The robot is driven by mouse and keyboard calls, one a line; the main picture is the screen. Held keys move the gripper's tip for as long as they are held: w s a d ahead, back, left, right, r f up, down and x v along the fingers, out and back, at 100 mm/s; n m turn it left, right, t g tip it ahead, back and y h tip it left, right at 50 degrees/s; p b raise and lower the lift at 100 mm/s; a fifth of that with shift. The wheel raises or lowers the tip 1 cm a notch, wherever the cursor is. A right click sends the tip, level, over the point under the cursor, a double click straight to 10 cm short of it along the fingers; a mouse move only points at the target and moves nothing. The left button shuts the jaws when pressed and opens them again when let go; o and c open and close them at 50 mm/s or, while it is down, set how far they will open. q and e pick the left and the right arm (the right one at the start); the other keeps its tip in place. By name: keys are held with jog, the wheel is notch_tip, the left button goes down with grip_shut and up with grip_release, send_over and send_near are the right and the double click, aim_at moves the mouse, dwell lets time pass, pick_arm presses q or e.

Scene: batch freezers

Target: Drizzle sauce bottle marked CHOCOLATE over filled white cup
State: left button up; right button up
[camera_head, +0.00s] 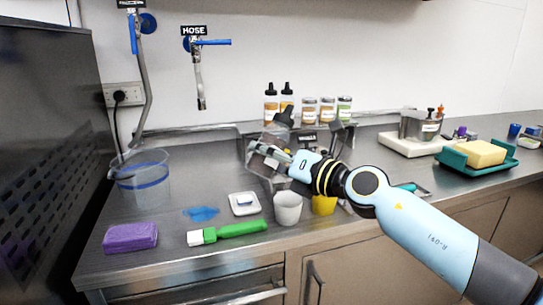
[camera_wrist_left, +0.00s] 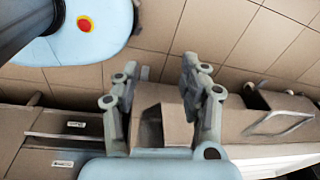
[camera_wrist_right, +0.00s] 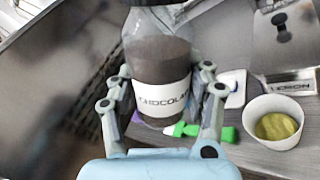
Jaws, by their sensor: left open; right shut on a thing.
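My right gripper (camera_head: 268,152) is shut on the sauce bottle (camera_wrist_right: 160,62), a clear bottle with dark brown sauce and a white label reading CHOCOLATE. In the head view the bottle (camera_head: 264,164) is partly hidden by the gripper and looks slightly tilted. It is held behind the white cup (camera_head: 288,208), not over it. In the right wrist view the white cup (camera_wrist_right: 272,122) has a yellow-green filling and stands right of the bottle. My left gripper (camera_wrist_left: 158,80) is open and empty, above the floor by the cabinet fronts; it is not in the head view.
A green-handled brush (camera_head: 228,232), a white dish (camera_head: 244,204) and a yellow cup (camera_head: 324,205) are near the white cup. A purple sponge (camera_head: 130,238) and clear bucket (camera_head: 141,178) stand left. More bottles and jars (camera_head: 309,110) line the back.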

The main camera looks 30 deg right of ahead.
aim_at(263, 172)
jog(key=a+m, duration=0.1)
jog(key=a+f+m, duration=0.1)
jog(key=m, duration=0.1)
jog(key=s+a+f+m, duration=0.1)
jog(key=m, duration=0.1)
jog(key=shift+a, duration=0.2)
jog(key=m+p, duration=0.1)
jog(key=m, duration=0.3)
jog(key=m+p, duration=0.1)
jog(key=m, duration=0.2)
jog(key=d+m+p, duration=0.1)
jog(key=m+p, duration=0.1)
jog(key=m, duration=0.2)
jog(key=shift+w+d+r+m, duration=0.1)
jog(key=shift+w+r+m, duration=0.05)
jog(key=shift+r+m, duration=0.15)
jog(key=shift+w+d+r+m+p, duration=0.1)
jog(key=shift+d+r+m+p, duration=0.25)
jog(key=shift+m+p, duration=0.5)
